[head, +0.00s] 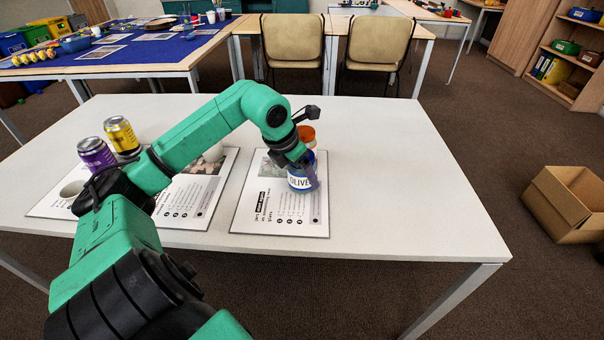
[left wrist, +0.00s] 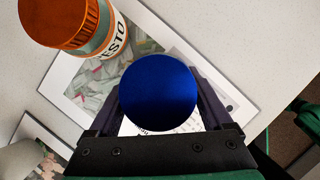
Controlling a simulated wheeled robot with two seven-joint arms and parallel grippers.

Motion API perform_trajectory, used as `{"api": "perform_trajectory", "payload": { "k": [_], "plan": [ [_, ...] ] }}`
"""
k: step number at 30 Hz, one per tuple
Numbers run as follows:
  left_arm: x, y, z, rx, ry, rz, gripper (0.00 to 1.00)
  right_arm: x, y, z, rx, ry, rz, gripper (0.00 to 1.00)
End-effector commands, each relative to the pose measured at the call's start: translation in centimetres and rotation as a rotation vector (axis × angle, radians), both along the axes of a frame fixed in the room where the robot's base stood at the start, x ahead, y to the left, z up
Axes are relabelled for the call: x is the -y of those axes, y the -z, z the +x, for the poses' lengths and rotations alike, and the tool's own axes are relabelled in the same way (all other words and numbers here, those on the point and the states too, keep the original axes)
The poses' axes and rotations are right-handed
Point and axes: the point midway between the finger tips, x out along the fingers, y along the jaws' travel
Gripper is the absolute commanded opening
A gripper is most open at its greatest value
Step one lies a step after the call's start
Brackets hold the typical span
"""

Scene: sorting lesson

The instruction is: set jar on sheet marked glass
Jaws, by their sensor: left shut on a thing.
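My left gripper (head: 303,172) is shut on a jar with a blue lid and a white label reading OLIVE (head: 299,183). In the left wrist view the round blue lid (left wrist: 158,92) sits between the two fingers. The jar is upright over the right-hand printed sheet (head: 252,214); I cannot tell whether its base touches it. A jar with an orange lid (head: 306,132), labelled PESTO in the left wrist view (left wrist: 108,38), stands just behind it at the sheet's far end. The sheet's heading is too small to read. My right gripper is not in view.
A second printed sheet (head: 190,205) lies to the left, partly behind my arm. A pale object (head: 213,153) shows beside my arm. The table's right side (head: 400,170) is clear.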

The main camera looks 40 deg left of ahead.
Motion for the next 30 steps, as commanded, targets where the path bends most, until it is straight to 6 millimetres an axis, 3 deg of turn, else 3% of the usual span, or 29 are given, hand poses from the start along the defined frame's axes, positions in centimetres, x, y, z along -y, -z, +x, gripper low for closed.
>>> {"api": "perform_trajectory", "payload": {
  "k": [9,10,11,22,30],
  "plan": [
    [0.0,0.2,0.0,0.001,0.001,0.001,0.18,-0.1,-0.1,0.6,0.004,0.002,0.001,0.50],
    [0.0,0.2,0.0,0.000,0.001,0.000,0.95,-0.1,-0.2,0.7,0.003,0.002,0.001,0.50],
    [0.0,0.1,0.0,0.000,0.001,0.000,1.00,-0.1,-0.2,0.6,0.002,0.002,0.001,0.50],
    [-0.1,-0.8,-0.3,0.001,0.000,0.002,1.00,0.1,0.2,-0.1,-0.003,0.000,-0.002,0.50],
    [-0.5,-7.6,-3.0,0.003,0.000,0.003,1.00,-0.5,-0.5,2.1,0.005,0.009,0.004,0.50]
  ]
}}
